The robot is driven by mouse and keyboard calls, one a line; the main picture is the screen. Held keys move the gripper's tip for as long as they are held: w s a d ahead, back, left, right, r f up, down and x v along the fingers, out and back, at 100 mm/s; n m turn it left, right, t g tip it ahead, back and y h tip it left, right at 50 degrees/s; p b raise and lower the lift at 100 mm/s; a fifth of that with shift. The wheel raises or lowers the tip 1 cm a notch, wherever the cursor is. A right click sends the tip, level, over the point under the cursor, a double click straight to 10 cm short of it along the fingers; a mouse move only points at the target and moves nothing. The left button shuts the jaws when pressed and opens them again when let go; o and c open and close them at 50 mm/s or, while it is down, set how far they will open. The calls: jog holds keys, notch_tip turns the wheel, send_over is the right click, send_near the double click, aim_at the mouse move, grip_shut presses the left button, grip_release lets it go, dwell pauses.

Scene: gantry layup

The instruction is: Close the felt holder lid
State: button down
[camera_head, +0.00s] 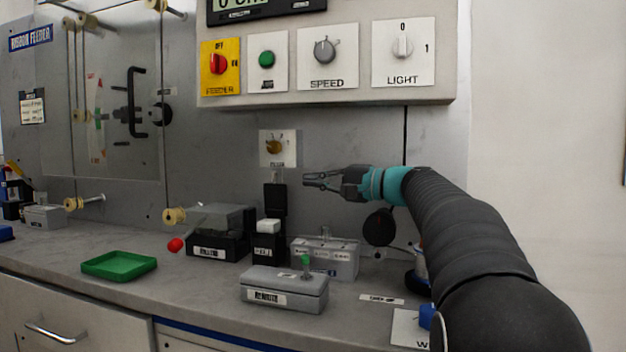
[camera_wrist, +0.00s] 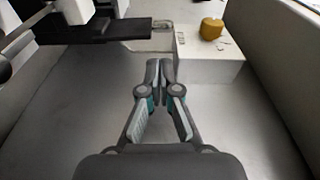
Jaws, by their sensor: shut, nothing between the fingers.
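The felt holder (camera_head: 267,254) is a small black box with a label, on the counter below the wall panel. Its black lid (camera_head: 275,200) stands upright at the back, so the holder is open, and a white block shows at its top. In the wrist view a dark flat part (camera_wrist: 125,29), which looks like the lid, reaches in from the upper left. My gripper (camera_head: 306,180) is shut and empty, pointing left, just right of the lid's top and apart from it in the picture. Its fingertips (camera_wrist: 159,68) meet in the wrist view.
A grey lidded box (camera_head: 325,257) is right, and another with a green knob (camera_head: 284,288) is in front. A yellow wall knob (camera_head: 274,147) is above. A green tray (camera_head: 119,265) lies left.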

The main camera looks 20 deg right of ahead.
aim_at(275, 193)
jog(key=p+x, duration=0.1)
jog(key=x, duration=0.6)
jog(key=shift+a, duration=0.15)
